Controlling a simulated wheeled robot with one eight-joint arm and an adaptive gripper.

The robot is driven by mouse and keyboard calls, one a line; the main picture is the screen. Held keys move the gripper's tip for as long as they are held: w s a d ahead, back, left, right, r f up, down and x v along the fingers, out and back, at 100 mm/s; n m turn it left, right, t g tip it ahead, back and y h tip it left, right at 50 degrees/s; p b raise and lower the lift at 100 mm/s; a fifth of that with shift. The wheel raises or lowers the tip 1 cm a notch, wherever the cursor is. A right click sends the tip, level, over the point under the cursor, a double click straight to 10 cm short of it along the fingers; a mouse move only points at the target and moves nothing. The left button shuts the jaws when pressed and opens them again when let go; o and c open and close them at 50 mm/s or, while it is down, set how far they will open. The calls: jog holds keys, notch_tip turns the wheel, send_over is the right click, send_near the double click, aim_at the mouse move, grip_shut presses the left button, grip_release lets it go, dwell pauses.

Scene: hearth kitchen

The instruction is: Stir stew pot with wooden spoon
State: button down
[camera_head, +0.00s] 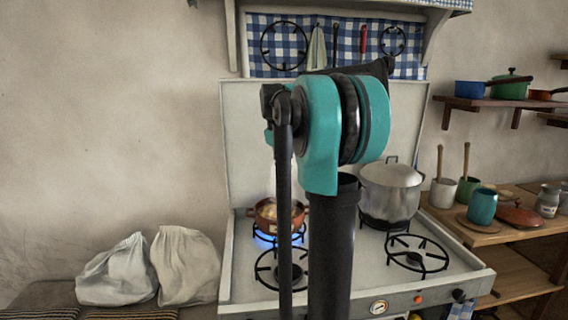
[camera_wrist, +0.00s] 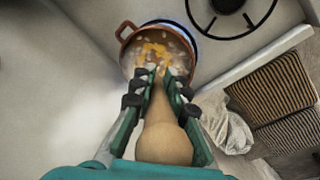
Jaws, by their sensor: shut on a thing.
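The stew pot (camera_head: 266,218) is a small reddish-brown pot on the lit back-left burner, partly hidden behind my arm. In the wrist view the stew pot (camera_wrist: 124,38) is at the top, with orange and pale pieces in it. My gripper (camera_wrist: 157,76) is shut on a light wooden piece, the wooden spoon (camera_wrist: 165,140), whose thick rounded end is toward the camera. The spoon points toward the pot. Its far end is hidden by the fingers and blends with the stew, so I cannot tell how deep it reaches. My gripper does not show in the head view.
A lidded metal pot (camera_head: 391,195) stands on the back-right burner. The front-right burner (camera_head: 417,254) is bare. Crocks with wooden utensils (camera_head: 443,192) and a teal cup (camera_head: 482,207) stand on the right-hand shelf. White sacks (camera_head: 184,265) lie left of the stove (camera_head: 350,285).

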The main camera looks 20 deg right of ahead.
jog(key=w+a+x, duration=0.1)
jog(key=x, duration=0.6)
jog(key=shift+f, duration=0.25)
dwell(0.4)
jog(key=shift+w, duration=0.1)
